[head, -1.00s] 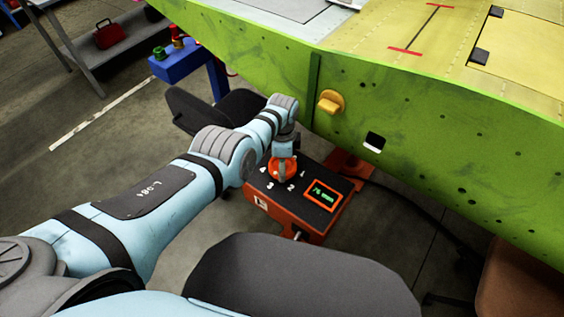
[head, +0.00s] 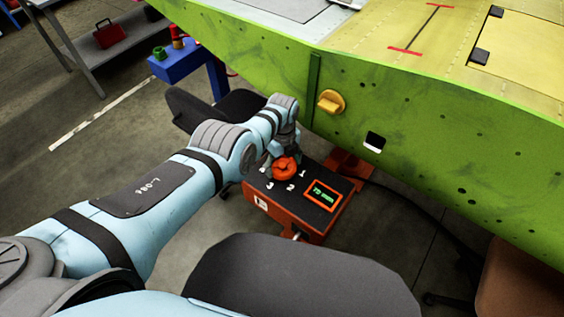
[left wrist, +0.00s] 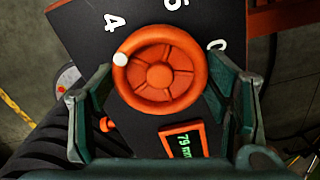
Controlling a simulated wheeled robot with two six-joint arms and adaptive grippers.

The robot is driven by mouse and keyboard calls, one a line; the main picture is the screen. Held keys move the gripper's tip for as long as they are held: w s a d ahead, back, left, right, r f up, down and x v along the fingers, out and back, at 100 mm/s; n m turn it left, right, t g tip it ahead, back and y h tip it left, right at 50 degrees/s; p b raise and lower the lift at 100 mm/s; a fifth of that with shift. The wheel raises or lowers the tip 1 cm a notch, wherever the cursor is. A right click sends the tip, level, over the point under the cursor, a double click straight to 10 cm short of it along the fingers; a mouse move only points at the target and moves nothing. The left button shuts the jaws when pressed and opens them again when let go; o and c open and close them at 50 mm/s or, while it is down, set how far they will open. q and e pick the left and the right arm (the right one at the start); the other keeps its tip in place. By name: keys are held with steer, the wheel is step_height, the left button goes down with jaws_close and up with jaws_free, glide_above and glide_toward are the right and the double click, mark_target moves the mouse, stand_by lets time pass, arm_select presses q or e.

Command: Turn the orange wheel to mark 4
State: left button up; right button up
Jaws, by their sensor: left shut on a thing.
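The orange wheel (head: 286,169) sits on top of the dark-topped orange box; it fills the middle of the left wrist view (left wrist: 160,75). A white dot (left wrist: 120,59) on its rim points to the upper left, a little below the direction of the white mark 4 (left wrist: 114,22). My left gripper (left wrist: 161,80) is shut on the wheel, one finger on each side of the rim. In the head view my left gripper (head: 284,145) reaches the wheel from above. My right gripper is not in view.
A small display (left wrist: 184,141) on the box shows green digits, seemingly 79 mm. The green wing panel (head: 420,140) with a yellow knob (head: 331,102) stands close behind the box. A dark chair-like shape (head: 300,275) is in front. A blue stand (head: 185,65) is behind left.

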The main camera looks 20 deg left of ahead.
mark_target(282, 164)
arm_select(q)
steer(key=shift+w+m, duration=0.1)
steer(key=shift+m, duration=0.8)
steer(key=o, duration=1.2)
steer(key=shift+c, duration=0.2)
steer(key=shift+r, duration=0.1)
steer(key=shift+r, duration=0.25)
step_height(282, 164, up, 11)
steer(key=shift+r, duration=0.15)
